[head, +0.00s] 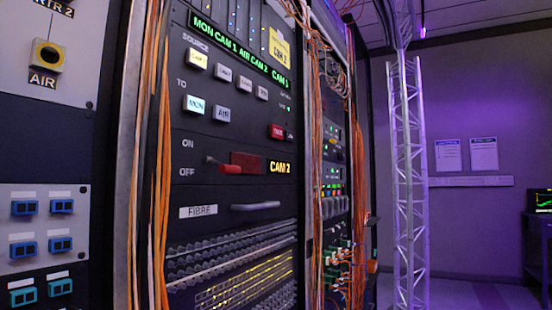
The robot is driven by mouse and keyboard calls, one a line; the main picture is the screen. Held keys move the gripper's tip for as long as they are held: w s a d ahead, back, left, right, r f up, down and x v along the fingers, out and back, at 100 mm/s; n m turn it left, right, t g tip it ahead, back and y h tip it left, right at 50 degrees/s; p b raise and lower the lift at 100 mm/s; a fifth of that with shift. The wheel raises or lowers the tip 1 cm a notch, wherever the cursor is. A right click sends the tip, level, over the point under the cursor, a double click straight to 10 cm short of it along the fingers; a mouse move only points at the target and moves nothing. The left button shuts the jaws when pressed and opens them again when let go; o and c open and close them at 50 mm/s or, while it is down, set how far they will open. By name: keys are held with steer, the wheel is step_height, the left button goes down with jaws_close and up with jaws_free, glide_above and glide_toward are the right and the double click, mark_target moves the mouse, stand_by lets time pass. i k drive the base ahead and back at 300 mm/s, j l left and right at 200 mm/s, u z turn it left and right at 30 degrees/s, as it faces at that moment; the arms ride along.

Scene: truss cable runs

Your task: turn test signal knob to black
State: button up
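I cannot make out a knob labelled test signal or a black setting in the head view. My gripper is not in view. The tall black equipment rack (240,150) fills the middle of the view. It carries square source buttons, a lit MON button (194,105), an AIR button (221,113) and a red TAKE-like button (277,132). A red-handled lever (226,167) sits beside the ON and OFF marks, left of a yellow CAM 2 label (280,167).
Orange cables (160,160) hang along the rack's edges. A left panel has a yellow-ringed AIR socket (47,57) and several blue connectors (60,206). A lattice truss (407,180) stands right of the racks. A screen (543,200) is at the right edge.

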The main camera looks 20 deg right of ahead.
mark_target(340, 155)
steer(key=i+l+u, duration=0.1)
steer(key=l+u, duration=0.15)
steer(key=i+l+u, duration=0.1)
steer(key=l+u, duration=0.4)
steer(key=l, duration=0.2)
steer(key=i+l+u, duration=0.15)
steer(key=l, duration=1.35)
steer(key=l+u, duration=0.15)
steer(key=l, duration=1.35)
steer(key=i, duration=0.05)
